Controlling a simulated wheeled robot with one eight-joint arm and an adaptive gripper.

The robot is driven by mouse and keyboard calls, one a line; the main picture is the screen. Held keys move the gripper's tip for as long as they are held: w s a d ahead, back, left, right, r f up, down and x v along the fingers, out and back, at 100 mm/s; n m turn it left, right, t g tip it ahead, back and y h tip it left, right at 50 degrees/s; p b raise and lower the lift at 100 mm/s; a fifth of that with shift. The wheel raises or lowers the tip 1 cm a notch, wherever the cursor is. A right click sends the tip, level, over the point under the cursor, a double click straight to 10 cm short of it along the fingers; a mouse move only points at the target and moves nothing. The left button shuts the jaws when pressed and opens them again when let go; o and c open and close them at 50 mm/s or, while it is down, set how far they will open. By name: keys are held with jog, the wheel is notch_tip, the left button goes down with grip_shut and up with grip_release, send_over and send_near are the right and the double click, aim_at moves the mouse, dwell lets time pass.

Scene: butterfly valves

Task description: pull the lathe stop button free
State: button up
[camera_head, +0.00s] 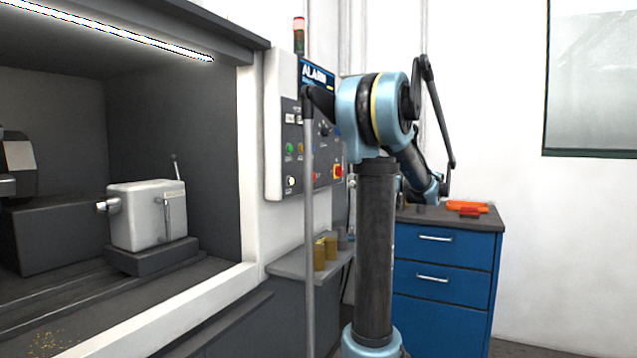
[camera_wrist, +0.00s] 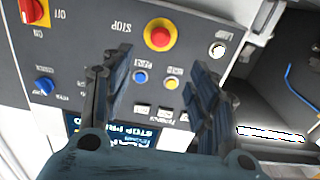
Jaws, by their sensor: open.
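The lathe stop button is a round red knob (camera_wrist: 159,36) on a yellow ring, near the top middle of the wrist view. The word STOP beside it appears upside down. My gripper (camera_wrist: 160,72) is open and empty, with its two dark fingers spread below the button in the picture. The button lies beyond the fingertips, between their lines, with no visible contact. In the head view the control panel (camera_head: 284,160) stands on the lathe's right side, partly behind my arm. The gripper cannot be made out there.
A red rotary switch (camera_wrist: 33,12), a blue knob (camera_wrist: 44,85), small blue (camera_wrist: 140,77) and yellow (camera_wrist: 172,83) buttons and a white lamp (camera_wrist: 217,50) surround the button. A shelf with yellow cylinders (camera_head: 320,257) lies below the panel. A blue cabinet (camera_head: 440,285) stands right.

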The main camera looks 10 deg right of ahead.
aim_at(310, 177)
jog(key=x, duration=1.6)
jog(key=shift+a, duration=0.15)
